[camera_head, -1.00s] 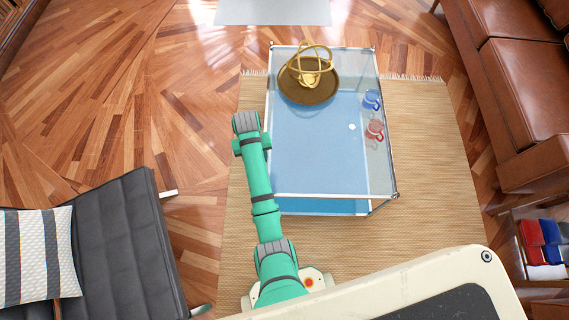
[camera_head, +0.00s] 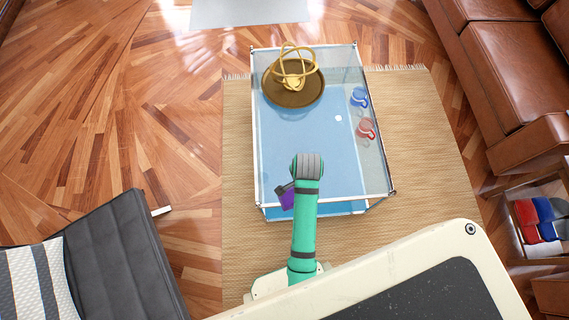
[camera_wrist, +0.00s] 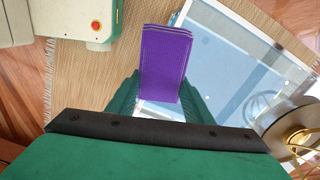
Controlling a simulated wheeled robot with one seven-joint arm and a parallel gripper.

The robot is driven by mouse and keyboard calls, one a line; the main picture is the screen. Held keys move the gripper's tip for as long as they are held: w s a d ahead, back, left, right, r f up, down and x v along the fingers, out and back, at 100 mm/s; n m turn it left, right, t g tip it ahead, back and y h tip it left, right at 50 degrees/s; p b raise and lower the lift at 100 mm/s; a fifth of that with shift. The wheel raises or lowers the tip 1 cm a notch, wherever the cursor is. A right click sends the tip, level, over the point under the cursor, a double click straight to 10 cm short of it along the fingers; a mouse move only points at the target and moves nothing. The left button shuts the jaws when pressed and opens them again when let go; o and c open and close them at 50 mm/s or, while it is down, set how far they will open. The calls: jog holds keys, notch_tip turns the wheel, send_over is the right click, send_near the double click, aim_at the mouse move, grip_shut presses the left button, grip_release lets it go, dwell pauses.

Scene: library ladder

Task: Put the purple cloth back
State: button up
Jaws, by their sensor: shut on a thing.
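The purple cloth (camera_head: 287,199) shows at the left side of my arm, over the near edge of the glass-topped table (camera_head: 320,178). In the wrist view the cloth (camera_wrist: 165,58) is a folded rectangle standing out between the green fingers. My gripper (camera_head: 284,189) is shut on it; the fingers also show in the wrist view (camera_wrist: 158,97). My arm hides part of the cloth in the head view. I cannot tell the exact height of the cloth above the glass.
A brass armillary on a round brown tray (camera_head: 285,101), a blue mug (camera_head: 359,97) and a red mug (camera_head: 366,130) are at the table. At right, an open compartment (camera_head: 514,234) holds red, blue and white folded cloths (camera_head: 541,218). A brown sofa and grey chair flank the rug.

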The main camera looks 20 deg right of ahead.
jog(key=s+d+m, duration=0.2)
jog(key=s+m, duration=0.1)
jog(key=s, duration=0.1)
jog(key=shift+m, duration=0.3)
jog(key=w+f, duration=0.2)
jog(key=w, duration=0.2)
jog(key=w+a+f, duration=0.1)
jog(key=w+f, duration=0.2)
jog(key=w, duration=0.1)
jog(key=w+a+f, duration=0.1)
jog(key=w+f, duration=0.1)
jog(key=w, duration=0.2)
jog(key=shift+w+f, duration=0.3)
jog(key=shift+f, duration=0.1)
jog(key=shift+w+a+f, duration=0.2)
jog(key=shift+w+f, duration=0.2)
jog(key=shift+f, duration=1.65)
jog(key=shift+f, duration=0.15)
jog(key=shift+w+f, duration=0.1)
jog(key=o, duration=1)
